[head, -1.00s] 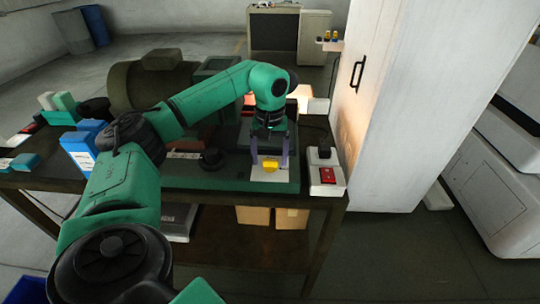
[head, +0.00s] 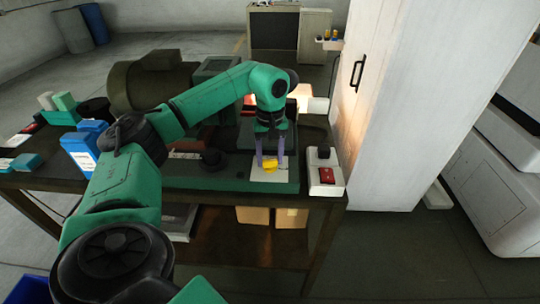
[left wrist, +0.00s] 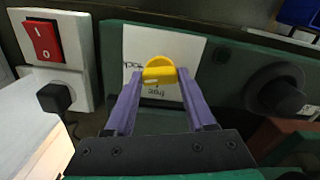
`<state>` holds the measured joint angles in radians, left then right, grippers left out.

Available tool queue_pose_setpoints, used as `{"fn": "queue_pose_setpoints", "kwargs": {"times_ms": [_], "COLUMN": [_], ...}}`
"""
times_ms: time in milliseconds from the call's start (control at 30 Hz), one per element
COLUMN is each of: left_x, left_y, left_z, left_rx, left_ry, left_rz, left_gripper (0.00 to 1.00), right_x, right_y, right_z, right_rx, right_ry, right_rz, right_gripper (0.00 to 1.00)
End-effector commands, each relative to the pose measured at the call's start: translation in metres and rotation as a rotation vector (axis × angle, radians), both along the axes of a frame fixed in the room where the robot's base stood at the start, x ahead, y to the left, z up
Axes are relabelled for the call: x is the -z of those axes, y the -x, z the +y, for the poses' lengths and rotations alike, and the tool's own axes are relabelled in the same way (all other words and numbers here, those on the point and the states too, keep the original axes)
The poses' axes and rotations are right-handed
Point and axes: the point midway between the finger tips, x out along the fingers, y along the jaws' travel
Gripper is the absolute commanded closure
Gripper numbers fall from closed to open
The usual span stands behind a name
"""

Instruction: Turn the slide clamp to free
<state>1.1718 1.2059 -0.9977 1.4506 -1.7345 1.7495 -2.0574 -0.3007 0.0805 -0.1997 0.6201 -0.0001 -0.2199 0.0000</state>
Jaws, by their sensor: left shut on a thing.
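The slide clamp is a yellow knob (head: 270,167) on a white label plate (head: 258,176) at the front of the green machine bed. In the left wrist view the knob (left wrist: 158,72) lies between the purple fingers, over the plate (left wrist: 186,45) with dark lettering. The lettering is partly covered and hard to read. My left gripper (head: 270,162) reaches down from above and is shut on the knob, one finger at each side. My right gripper is not in view.
A white switch box (head: 325,181) with a red rocker and a black plug stands just right of the clamp. A black round knob (head: 212,159) is on its left. A blue and white carton (head: 82,148) stands further left. A tall white cabinet (head: 405,110) rises at the right.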

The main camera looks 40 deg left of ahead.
Motion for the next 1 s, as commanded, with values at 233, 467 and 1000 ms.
{"fn": "queue_pose_setpoints", "kwargs": {"times_ms": [233,467,1000], "left_x": [-0.002,-0.002,-0.002], "left_y": [-0.001,-0.001,-0.001], "left_z": [0.001,0.001,0.001], "left_rx": [-0.23,-0.449,-0.959], "left_ry": [-0.002,-0.001,0.0], "left_rz": [-0.004,-0.004,-0.006], "left_gripper": [1.0,1.0,1.0], "right_x": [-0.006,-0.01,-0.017], "right_y": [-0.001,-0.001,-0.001], "right_z": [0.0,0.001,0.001], "right_rx": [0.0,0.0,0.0], "right_ry": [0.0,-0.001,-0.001], "right_rz": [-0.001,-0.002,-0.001], "right_gripper": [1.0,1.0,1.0]}}
